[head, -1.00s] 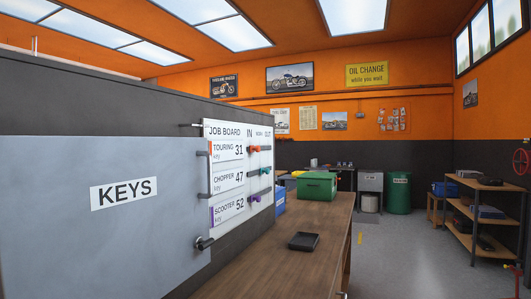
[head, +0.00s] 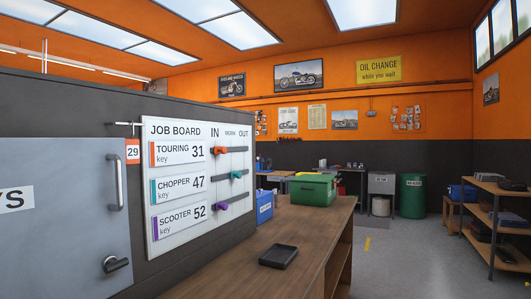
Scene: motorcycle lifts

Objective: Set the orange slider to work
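The white job board (head: 178,230) hangs on the dark wall at left centre in the head view, seen at an angle. It has columns IN, WORK and OUT and three rows with dark tracks. The orange slider (head: 219,150) is in the top TOURING row, at the left end of its track under IN. The teal slider (head: 236,174) is in the CHOPPER row, near the middle under WORK. The purple slider (head: 223,207) is in the SCOOTER row, at the IN end. My gripper is not in view.
A grey key cabinet (head: 70,240) with handles that stick out is left of the board. A wooden workbench (head: 320,230) runs below and right of it, with a black tray (head: 278,256) and green box (head: 313,190). Shelves (head: 497,225) stand at right. Floor between is clear.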

